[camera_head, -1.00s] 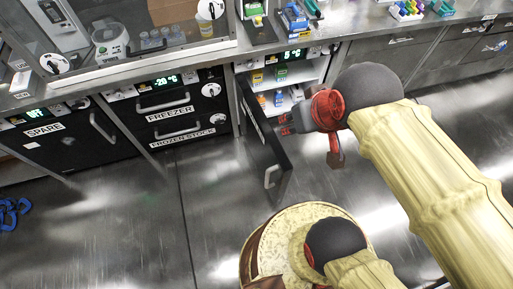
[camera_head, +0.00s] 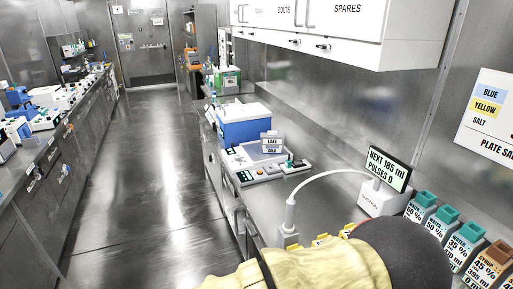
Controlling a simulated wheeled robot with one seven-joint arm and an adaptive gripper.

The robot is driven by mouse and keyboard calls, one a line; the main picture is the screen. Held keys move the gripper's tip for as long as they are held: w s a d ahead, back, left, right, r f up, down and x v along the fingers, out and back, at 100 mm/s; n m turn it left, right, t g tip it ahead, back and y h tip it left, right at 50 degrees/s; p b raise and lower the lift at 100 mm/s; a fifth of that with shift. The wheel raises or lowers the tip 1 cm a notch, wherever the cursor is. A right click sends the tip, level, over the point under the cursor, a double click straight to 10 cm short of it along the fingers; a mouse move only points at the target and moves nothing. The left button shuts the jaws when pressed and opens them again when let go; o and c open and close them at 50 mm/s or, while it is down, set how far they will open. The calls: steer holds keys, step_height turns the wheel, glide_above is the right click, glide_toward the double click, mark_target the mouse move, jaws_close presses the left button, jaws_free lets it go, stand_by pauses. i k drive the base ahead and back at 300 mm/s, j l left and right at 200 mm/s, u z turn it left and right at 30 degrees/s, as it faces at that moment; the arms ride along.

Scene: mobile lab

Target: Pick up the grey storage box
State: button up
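I cannot make out a grey storage box in the current head view. My pale yellow arm, with a large dark round joint, crosses the bottom right and covers part of the near counter. My gripper does not show in this view, so its state and anything in it are hidden.
A long counter (camera_head: 308,188) on the right holds a blue box with a white lid (camera_head: 245,128), a control panel (camera_head: 262,170), a suction unit (camera_head: 382,198) and labelled bottles (camera_head: 462,243). White wall cabinets (camera_head: 335,28) hang above. The aisle floor (camera_head: 140,165) is clear towards the door (camera_head: 145,45).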

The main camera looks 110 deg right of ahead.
mark_target(271, 142)
steer(key=z, duration=4.05)
steer(key=i+j+z, duration=0.15)
steer(key=z, duration=0.25)
steer(key=i+j+z, duration=0.1)
steer(key=j+z, duration=0.3)
steer(key=i+j+z, duration=0.1)
steer(key=j+z, duration=0.15)
steer(key=z, duration=0.15)
steer(key=i+j+z, duration=0.25)
steer(key=j, duration=1.15)
steer(key=j+z, duration=0.3)
steer(key=j, duration=1.1)
steer(key=i+j, duration=0.1)
steer(key=j, duration=0.25)
steer(key=i+j, duration=0.1)
steer(key=j, duration=0.2)
